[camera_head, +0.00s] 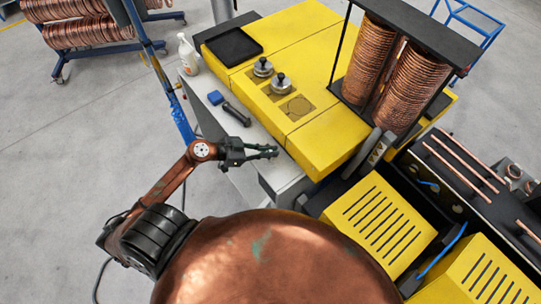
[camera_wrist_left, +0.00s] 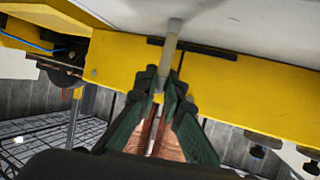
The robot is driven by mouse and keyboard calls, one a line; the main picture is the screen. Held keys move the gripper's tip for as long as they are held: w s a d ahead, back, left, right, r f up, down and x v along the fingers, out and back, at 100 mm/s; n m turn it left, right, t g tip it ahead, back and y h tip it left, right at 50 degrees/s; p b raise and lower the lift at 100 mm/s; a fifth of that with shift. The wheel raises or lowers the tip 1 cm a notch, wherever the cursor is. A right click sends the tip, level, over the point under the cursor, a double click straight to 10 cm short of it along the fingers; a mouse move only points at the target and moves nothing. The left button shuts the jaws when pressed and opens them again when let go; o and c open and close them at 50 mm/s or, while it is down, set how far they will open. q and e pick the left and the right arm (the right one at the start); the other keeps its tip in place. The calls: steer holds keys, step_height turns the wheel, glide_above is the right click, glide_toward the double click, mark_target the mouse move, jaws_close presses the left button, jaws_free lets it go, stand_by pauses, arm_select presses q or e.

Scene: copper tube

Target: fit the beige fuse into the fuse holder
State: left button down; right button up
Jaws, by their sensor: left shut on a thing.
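My left gripper (camera_head: 272,152) is beside the grey near end of the yellow machine in the head view. In the left wrist view the same gripper (camera_wrist_left: 168,88) has its green fingers closed on the beige fuse (camera_wrist_left: 172,48), a slim pale cylinder. The fuse sticks out beyond the fingertips, in front of the yellow panel. In the head view the fuse is too small to make out at the fingertips. I cannot identify the fuse holder for certain in either view. My right gripper is not in view.
The yellow machine (camera_head: 330,140) carries two silver knobbed weights (camera_head: 281,82) and a black tray (camera_head: 234,47). A blue block (camera_head: 216,97), a dark dumbbell-shaped tool (camera_head: 237,114) and a white bottle (camera_head: 188,54) stand or lie on the grey ledge. Copper coils (camera_head: 366,62) rise behind.

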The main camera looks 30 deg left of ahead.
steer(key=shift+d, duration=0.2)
arm_select(q)
steer(key=shift+r, duration=0.1)
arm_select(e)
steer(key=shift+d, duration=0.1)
